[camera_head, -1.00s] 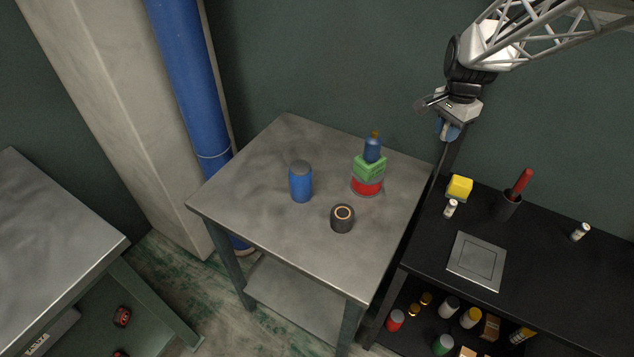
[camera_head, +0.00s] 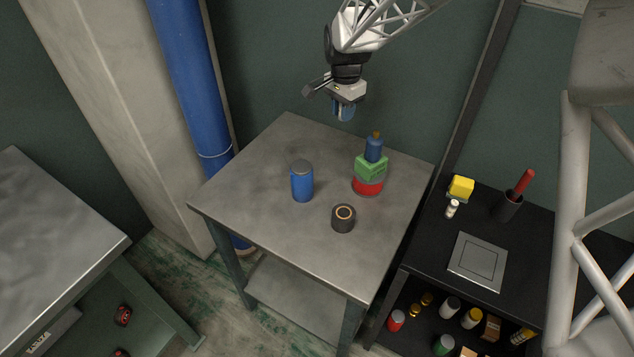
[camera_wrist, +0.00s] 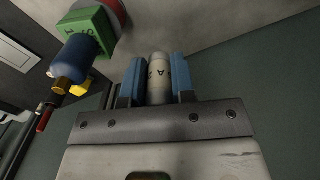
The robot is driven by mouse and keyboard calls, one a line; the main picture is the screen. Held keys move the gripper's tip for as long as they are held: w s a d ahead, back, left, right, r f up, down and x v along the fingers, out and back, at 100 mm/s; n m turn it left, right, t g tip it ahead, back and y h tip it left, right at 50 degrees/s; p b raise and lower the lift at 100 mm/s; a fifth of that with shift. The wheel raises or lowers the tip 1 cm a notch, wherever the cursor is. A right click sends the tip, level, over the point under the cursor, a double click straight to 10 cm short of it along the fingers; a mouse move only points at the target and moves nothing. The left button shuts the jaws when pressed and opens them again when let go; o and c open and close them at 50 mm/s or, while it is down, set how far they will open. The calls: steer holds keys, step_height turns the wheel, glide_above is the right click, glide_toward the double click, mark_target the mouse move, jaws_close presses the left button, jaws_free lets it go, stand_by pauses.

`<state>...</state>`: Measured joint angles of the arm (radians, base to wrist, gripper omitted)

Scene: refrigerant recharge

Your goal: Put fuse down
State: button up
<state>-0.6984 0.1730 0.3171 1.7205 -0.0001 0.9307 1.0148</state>
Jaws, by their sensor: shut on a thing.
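My gripper (camera_head: 343,110) hangs above the back of the metal table (camera_head: 260,165), with its fingers pointing down. In the wrist view its blue fingers (camera_wrist: 158,66) are shut on a fuse (camera_wrist: 159,84), a cream cylinder with dark lettering. The fuse shows between the fingers and stays clear of the table. In the head view the fingers mostly hide it.
A stack of red, green and blue parts (camera_head: 370,166) stands on the table, right of and below my gripper. A blue canister (camera_head: 302,182) and a dark round part (camera_head: 343,219) stand there too. The table's left and back surface is free.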

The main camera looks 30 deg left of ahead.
steer(key=s+a+f, duration=0.2)
steer(key=s+a, duration=0.1)
steer(key=a, duration=0.4)
steer(key=shift+n, duration=0.3)
step_height(320, 180, down, 10)
steer(key=shift+r, duration=0.2)
glide_above(303, 131)
steer(key=shift+w+f, duration=0.1)
steer(key=shift+f, duration=0.65)
steer(key=shift+f, duration=1.75)
steer(key=shift+f, duration=0.1)
